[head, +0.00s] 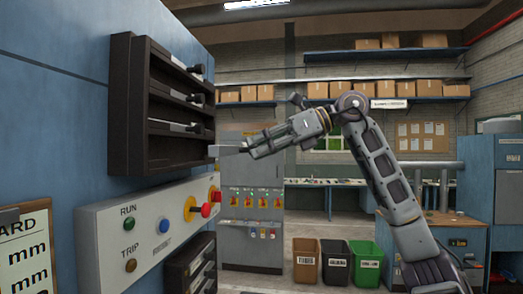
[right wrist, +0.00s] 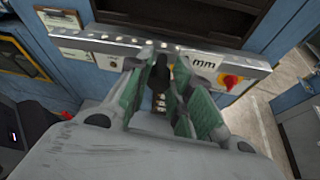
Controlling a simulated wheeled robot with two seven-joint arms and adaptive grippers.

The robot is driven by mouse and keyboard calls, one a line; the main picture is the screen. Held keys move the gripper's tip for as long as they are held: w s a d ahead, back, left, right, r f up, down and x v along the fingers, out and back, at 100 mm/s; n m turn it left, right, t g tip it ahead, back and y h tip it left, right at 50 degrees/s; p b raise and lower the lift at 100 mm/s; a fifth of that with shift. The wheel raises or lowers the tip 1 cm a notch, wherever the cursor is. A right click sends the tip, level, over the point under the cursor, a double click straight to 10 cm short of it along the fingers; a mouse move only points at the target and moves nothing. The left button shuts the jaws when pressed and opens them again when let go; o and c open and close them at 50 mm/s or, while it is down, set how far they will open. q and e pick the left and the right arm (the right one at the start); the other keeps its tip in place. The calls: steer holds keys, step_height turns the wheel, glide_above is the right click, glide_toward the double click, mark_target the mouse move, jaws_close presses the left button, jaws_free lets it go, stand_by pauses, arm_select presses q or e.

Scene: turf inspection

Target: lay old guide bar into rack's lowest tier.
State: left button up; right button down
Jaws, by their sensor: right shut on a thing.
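My right gripper (head: 248,148) reaches in from the right in the head view, level with the lower part of the rack and apart from it. It is shut on the guide bar. The dark rack (head: 122,105) is on the blue wall at the left. Its tiers hold pale bars with black ends, such as the top one (head: 186,66). The rack's dark edge also shows at the top of the right wrist view (right wrist: 135,12). My left gripper is not in view.
A pale control panel (head: 175,203) with a red and yellow switch juts out below the rack. A second dark holder (head: 178,268) is under it. A grey cabinet (head: 250,180) stands behind my gripper. Several bins, including a green one (head: 365,262), stand on the floor beyond.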

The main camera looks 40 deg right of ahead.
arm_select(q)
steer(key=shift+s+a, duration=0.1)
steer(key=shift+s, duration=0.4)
arm_select(e)
steer(key=shift+d+f+m+t+h, duration=0.15)
steer(key=shift+d+m+t+h, duration=0.1)
steer(key=shift+m+t+h, duration=0.05)
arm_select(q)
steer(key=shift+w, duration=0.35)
arm_select(e)
steer(key=shift+s+a, duration=0.15)
steer(key=shift+a, duration=0.05)
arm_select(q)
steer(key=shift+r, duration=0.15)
arm_select(e)
steer(key=shift+w+a+p, duration=0.35)
steer(key=shift+w+p, duration=0.15)
steer(key=shift+w+a+p, duration=0.8)
steer(key=shift+w+a, duration=0.1)
steer(key=shift+w, duration=0.2)
steer(key=shift+w+a+p, duration=0.75)
steer(key=shift+w+a, duration=0.15)
steer(key=shift+w, duration=0.15)
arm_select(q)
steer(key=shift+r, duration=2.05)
arm_select(e)
steer(key=shift+w+a, duration=0.65)
steer(key=shift+w, duration=0.2)
